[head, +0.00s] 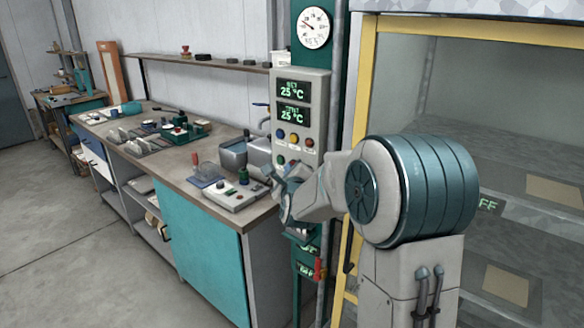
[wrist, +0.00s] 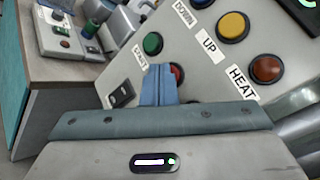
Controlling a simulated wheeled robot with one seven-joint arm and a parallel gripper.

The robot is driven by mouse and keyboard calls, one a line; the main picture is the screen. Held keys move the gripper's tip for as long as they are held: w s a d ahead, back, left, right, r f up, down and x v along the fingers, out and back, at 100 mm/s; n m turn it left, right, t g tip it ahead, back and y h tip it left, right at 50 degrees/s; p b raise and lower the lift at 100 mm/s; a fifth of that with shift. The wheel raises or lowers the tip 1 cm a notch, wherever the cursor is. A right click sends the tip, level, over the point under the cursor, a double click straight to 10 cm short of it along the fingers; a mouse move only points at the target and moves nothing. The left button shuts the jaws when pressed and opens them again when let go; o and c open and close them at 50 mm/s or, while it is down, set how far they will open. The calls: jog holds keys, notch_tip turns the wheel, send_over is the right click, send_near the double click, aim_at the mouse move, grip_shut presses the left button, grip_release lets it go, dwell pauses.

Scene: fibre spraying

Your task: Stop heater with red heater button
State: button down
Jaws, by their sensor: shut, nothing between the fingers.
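The grey control panel (head: 302,100) shows two displays reading 25 °C and several round buttons. In the wrist view, an orange-red button (wrist: 267,69) sits by a HEAT label on the right. A second, red button (wrist: 178,73) shows partly behind my fingers, right of a green button (wrist: 153,43). My gripper (wrist: 158,80) is shut and empty, its fingertips in front of the panel and overlapping that red button; I cannot tell whether they touch it. The head view shows my gripper (head: 280,178) low at the panel, partly hidden by my arm.
A yellow-framed glass booth (head: 365,90) stands close on the right. A workbench (head: 190,160) with tools runs along the wall to the left; a grey box with buttons (head: 238,194) sits at its near end. A red-handled valve (head: 319,269) is below the panel. Floor at left is clear.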

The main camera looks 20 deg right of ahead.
jog(key=shift+s+a+b, duration=0.4)
jog(key=shift+s+a, duration=0.05)
jog(key=shift+a, duration=0.1)
jog(key=s+a+b, duration=0.1)
jog(key=a, duration=0.1)
jog(key=s+a+b, duration=0.1)
jog(key=s+a, duration=0.1)
dwell(0.4)
dwell(0.5)
